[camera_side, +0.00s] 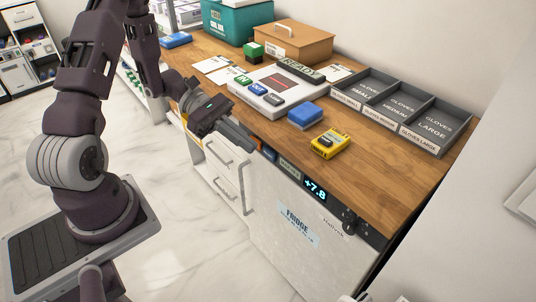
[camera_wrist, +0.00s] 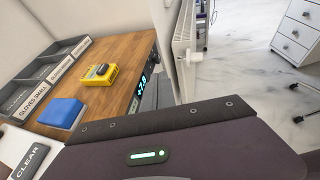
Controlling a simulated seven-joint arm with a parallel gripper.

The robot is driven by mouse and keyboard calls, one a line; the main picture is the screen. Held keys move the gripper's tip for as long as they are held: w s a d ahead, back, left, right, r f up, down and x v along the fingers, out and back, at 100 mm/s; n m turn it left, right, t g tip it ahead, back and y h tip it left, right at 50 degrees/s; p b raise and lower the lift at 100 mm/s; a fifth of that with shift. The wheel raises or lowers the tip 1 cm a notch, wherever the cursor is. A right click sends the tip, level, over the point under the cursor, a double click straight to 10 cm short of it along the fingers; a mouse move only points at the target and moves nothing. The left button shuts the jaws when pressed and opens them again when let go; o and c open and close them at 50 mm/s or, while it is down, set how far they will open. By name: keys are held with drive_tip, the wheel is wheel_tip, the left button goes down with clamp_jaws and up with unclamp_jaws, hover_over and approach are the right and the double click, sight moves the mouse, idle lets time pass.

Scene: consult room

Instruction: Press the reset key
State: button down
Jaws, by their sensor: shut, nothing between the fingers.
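No label that reads "reset" is legible in either view. A dark control strip runs along the fridge's top front edge. It carries a lit display (camera_side: 315,190) reading about +7.8, and a small blue key (camera_side: 268,151) and a pale greenish key or label (camera_side: 290,169) to its left, their lettering too small to read. The display also shows in the wrist view (camera_wrist: 142,84). My gripper (camera_side: 247,142) is shut and empty, just in front of the counter edge near the strip's left end; I cannot tell whether it touches. Its fingertips are not clear in the wrist view.
On the wooden counter stand a white device (camera_side: 272,108) with several keys including CLEAR, a blue block (camera_side: 305,114), a yellow device (camera_side: 330,143) and a grey glove tray (camera_side: 437,150). The fridge front (camera_side: 270,216) lies below. Open floor is on the left.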

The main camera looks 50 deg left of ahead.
drive_tip(key=a+f+n+t+y, duration=0.1)
drive_tip(key=a+f+n+t, duration=0.2)
drive_tip(key=f+n, duration=0.2)
drive_tip(key=s+a+f+n+t+y, duration=0.1)
drive_tip(key=a+f+n+t, duration=0.2)
drive_tip(key=f+n, duration=0.3)
wheel_tip(320, 180, down, 4)
drive_tip(key=shift+s+a+f+n+y, duration=0.1)
drive_tip(key=shift+s+a+n+y, duration=0.2)
drive_tip(key=shift+a+y, duration=0.1)
approach(273, 161)
drive_tip(key=shift+s+d+x, duration=0.15)
drive_tip(key=shift+x, duration=0.95)
drive_tip(key=shift+s+d+x, duration=0.1)
drive_tip(key=shift+s+x, duration=0.05)
drive_tip(key=shift+x, duration=0.95)
drive_tip(key=shift+f, duration=0.15)
drive_tip(key=shift+w, duration=0.4)
